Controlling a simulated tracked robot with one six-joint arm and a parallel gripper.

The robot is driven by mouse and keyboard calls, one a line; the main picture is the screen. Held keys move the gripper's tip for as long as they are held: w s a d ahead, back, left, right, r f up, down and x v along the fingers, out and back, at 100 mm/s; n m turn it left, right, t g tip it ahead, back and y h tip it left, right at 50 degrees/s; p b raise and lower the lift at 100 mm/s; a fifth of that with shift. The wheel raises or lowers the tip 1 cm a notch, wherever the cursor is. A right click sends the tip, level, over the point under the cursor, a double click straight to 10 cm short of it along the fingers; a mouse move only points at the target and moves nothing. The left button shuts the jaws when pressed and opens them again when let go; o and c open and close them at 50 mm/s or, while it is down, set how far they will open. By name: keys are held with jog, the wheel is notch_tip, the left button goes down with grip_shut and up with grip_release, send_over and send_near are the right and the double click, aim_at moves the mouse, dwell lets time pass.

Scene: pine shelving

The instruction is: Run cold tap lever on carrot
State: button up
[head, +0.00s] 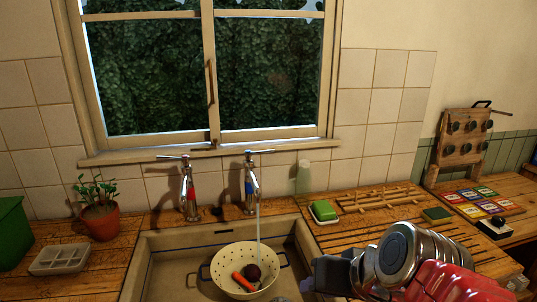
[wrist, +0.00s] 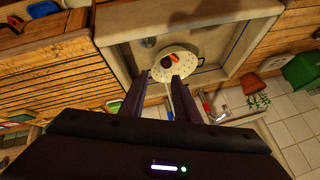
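The cold tap (head: 250,188), marked blue, stands behind the sink with its lever on top. A thin stream of water (head: 258,222) falls from its spout into a cream colander (head: 218,272). The orange carrot (head: 242,282) lies in the colander beside a dark round vegetable (head: 253,272); the stream comes down close to both. The colander (wrist: 188,73) and carrot (wrist: 170,57) also show in the wrist view. My gripper (head: 322,273) is over the sink's right side. In the wrist view, its fingers (wrist: 158,80) are apart and empty.
A red-marked tap (head: 189,190) stands left of the cold tap. A green soap or sponge block (head: 323,210) and wooden rack (head: 378,200) are on the right counter.

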jog(key=s+d+f+h, duration=0.3)
jog(key=s+d, duration=0.4)
jog(key=shift+d+f+g+h, duration=0.3)
jog(key=shift+d+f+g, duration=0.1)
jog(key=shift+a, duration=0.1)
